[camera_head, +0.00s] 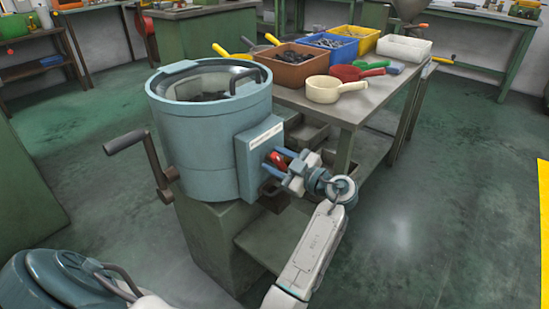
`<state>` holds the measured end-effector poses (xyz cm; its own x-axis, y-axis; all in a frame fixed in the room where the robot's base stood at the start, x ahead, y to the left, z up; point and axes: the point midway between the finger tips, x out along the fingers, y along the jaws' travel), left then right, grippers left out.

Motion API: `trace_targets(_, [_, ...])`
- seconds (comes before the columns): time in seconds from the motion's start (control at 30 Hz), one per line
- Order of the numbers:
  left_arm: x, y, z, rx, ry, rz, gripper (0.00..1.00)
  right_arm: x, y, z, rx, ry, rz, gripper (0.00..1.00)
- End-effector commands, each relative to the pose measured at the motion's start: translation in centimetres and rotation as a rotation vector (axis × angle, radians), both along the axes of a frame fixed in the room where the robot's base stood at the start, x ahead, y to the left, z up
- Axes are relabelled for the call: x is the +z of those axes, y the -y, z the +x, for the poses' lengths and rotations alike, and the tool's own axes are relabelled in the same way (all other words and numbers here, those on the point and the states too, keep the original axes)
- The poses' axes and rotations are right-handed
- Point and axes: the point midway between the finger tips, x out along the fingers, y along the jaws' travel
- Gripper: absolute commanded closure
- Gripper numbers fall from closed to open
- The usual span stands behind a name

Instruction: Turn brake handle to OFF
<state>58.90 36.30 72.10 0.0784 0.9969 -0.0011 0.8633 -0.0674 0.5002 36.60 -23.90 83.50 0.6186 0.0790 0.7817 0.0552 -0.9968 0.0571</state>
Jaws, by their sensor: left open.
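The blue-grey drum machine (205,130) stands on a green pedestal, with a panel box (260,140) on its right front. A small red handle (278,159), which looks like the brake handle, sticks out at this box. My left gripper (273,163) is open at the box, its blue fingers pointing at it on both sides of the red handle. I cannot tell whether they touch it. The gripper partly hides the handle, and its setting cannot be read. The box's label is too small to read. My right gripper is out of view.
A dark crank (143,160) juts from the drum's left side. A workbench (350,108) behind on the right holds brown (292,69), blue (332,47) and yellow bins, plus a cream scoop (330,90) and a red one. Floor on the right is clear.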

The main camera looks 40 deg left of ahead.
Motion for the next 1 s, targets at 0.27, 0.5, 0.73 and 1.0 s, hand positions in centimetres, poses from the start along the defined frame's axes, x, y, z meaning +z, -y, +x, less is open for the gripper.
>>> trace_targets(0.27, [-0.01, 0.0, 0.0, 0.0, 0.0, 0.0, 0.76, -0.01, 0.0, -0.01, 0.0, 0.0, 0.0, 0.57])
trace_targets(0.5, [-0.01, -0.01, -0.01, 0.0, -0.001, 0.0, 1.0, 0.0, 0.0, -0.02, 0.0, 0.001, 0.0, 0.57])
trace_targets(0.73, [-0.02, -0.02, 0.01, 0.001, -0.039, 0.003, 1.0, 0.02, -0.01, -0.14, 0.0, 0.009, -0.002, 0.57])
trace_targets(1.0, [0.05, -0.01, 0.12, 0.001, -0.199, 0.016, 1.0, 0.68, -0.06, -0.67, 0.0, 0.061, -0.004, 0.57])
